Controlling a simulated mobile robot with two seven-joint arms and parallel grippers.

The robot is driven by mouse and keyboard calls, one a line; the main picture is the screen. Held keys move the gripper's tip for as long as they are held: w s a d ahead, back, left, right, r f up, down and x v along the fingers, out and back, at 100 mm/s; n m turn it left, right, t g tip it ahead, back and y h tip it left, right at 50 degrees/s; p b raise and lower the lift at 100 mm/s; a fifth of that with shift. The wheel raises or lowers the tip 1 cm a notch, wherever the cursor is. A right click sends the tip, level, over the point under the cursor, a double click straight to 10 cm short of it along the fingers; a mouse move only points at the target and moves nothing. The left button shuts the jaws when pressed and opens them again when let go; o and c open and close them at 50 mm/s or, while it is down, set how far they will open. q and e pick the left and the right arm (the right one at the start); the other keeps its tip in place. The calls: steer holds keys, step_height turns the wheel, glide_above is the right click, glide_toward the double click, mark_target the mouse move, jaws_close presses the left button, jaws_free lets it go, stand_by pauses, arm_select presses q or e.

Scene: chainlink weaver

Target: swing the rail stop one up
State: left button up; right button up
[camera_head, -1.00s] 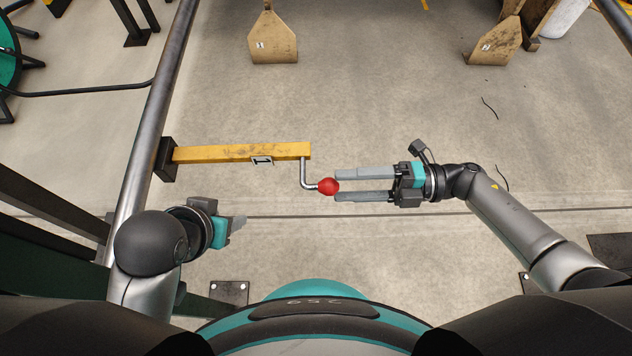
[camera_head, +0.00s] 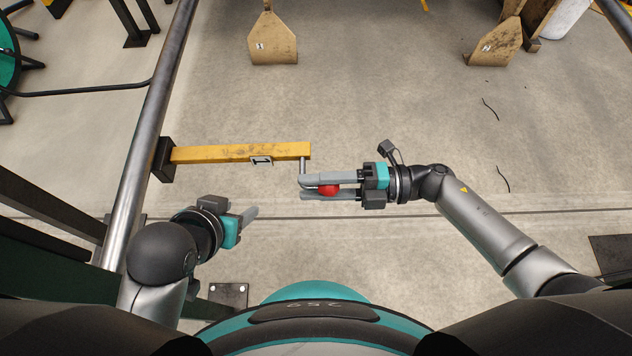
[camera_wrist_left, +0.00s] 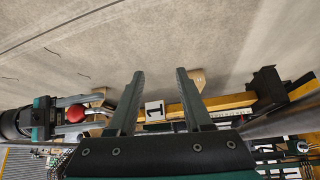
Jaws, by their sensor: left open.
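The yellow rail stop bar (camera_head: 225,153) juts right from a dark bracket on the steel rail and carries a tag marked 1. It also shows in the left wrist view (camera_wrist_left: 222,105). A bent metal crank at its free end carries a red knob (camera_head: 328,190), also visible in the left wrist view (camera_wrist_left: 75,113). My right gripper (camera_head: 308,188) has its fingers either side of the knob, reaching past it to the crank. Whether they press on it I cannot tell. My left gripper (camera_head: 254,212) is open and empty, below the bar in the head view.
The steel rail (camera_head: 150,130) runs along the left side. Two tan wedge-shaped blocks, a left one (camera_head: 274,45) and a right one (camera_head: 495,45), stand further back. The concrete floor between bar and blocks is mostly clear, with thin dark strands at right.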

jaws_close()
stand_by(1.0)
